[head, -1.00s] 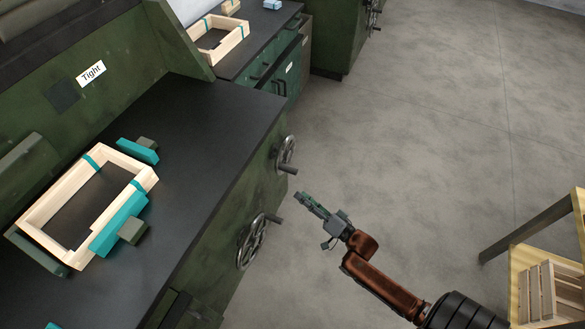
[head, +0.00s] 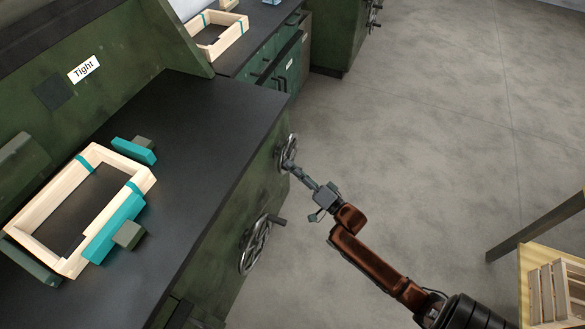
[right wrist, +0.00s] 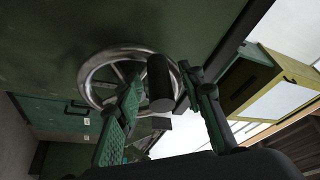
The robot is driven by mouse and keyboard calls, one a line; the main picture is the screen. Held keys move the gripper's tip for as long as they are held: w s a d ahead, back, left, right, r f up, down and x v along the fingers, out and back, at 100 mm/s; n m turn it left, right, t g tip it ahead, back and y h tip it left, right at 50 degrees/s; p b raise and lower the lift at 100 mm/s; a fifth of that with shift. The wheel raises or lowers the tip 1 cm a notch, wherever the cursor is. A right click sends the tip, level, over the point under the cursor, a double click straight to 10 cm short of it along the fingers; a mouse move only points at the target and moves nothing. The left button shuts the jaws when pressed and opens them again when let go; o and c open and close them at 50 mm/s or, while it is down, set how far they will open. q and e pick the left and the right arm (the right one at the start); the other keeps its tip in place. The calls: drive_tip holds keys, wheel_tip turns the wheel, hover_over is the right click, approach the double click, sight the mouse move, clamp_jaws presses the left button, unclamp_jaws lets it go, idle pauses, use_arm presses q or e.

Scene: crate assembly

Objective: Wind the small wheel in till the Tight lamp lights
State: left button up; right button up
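The small wheel (head: 284,158), a metal handwheel, is on the bench's green side face near the far corner. In the right wrist view its rim (right wrist: 88,76) shows with its dark handle (right wrist: 160,82) pointing at the camera. My right gripper (head: 292,168) is at this wheel. In the right wrist view its two fingers stand apart on either side of the handle, with a gap showing; it looks open. The dark square (head: 54,95) beside the Tight label (head: 84,69) is unlit. A wooden frame (head: 33,217) lies on the bench between teal-faced blocks. My left gripper is out of view.
A larger handwheel (head: 245,256) with its own handle is on the same side face, nearer to me. A wooden stand holding a slatted crate (head: 545,290) is at lower right. The grey floor between is clear. Another bench with a wooden frame is behind.

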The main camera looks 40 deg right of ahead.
drive_tip(key=shift+c, duration=0.2)
clamp_jaws()
idle(0.4)
